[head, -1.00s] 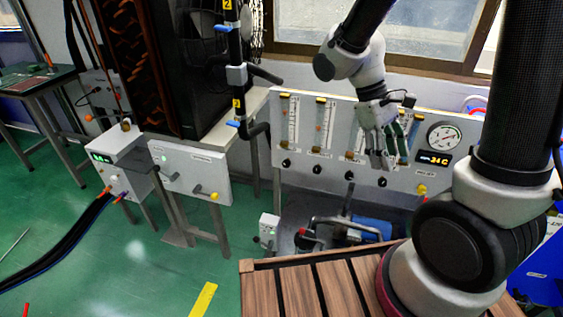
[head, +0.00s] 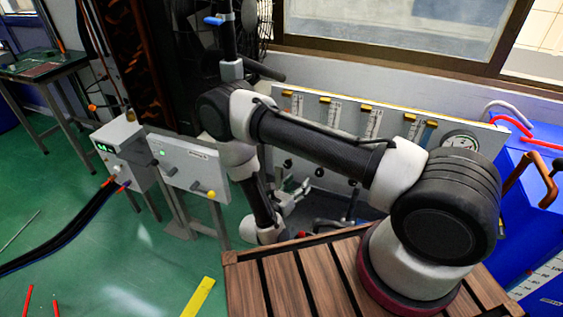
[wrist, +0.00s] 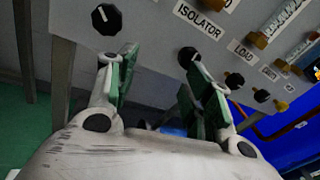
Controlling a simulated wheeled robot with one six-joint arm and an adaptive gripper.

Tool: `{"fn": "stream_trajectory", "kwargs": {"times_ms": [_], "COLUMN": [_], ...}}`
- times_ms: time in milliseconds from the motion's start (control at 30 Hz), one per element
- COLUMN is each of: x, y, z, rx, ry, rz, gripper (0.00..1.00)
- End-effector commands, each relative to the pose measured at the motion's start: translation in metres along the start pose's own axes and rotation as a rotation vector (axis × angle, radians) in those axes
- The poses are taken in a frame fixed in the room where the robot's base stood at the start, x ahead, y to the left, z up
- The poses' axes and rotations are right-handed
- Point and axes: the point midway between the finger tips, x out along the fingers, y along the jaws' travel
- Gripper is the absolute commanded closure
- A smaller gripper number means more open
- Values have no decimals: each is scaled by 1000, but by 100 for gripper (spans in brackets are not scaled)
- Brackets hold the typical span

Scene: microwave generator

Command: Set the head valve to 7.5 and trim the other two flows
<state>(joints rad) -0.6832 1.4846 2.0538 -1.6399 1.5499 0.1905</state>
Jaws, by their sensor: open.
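The flow panel (head: 390,112) stands below the window, with several upright flow tubes, including one at the left (head: 295,106). Black knobs sit in a row below the tubes. In the wrist view, a black knob with a white pointer line (wrist: 106,18) is beyond my left finger, and another black knob (wrist: 187,57) sits under the ISOLATOR label, near the right fingertip. A knob (wrist: 234,80) is under the LOAD label. My gripper (wrist: 155,66) is open and empty, low in front of the panel; it also shows in the head view (head: 291,194). I cannot tell which tube is the head valve's.
A round gauge (head: 461,141) is partly hidden by my arm. A grey control box (head: 185,166) and a box with a green display (head: 120,147) stand at the left. Pump gear lies below the panel. A blue tank (head: 525,195) is at the right.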

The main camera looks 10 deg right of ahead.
Motion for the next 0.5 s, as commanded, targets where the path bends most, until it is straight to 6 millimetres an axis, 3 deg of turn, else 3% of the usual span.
{"fn": "stream_trajectory", "kwargs": {"times_ms": [33,100,200,500], "x": [-4,-10,-15,27], "y": [21,41,55,62], "z": [8,14,22,28], "rx": [30,55,81,99], "ry": [-18,-39,-67,-76], "rz": [61,133,196,191], "gripper": [49,49,49,49]}}
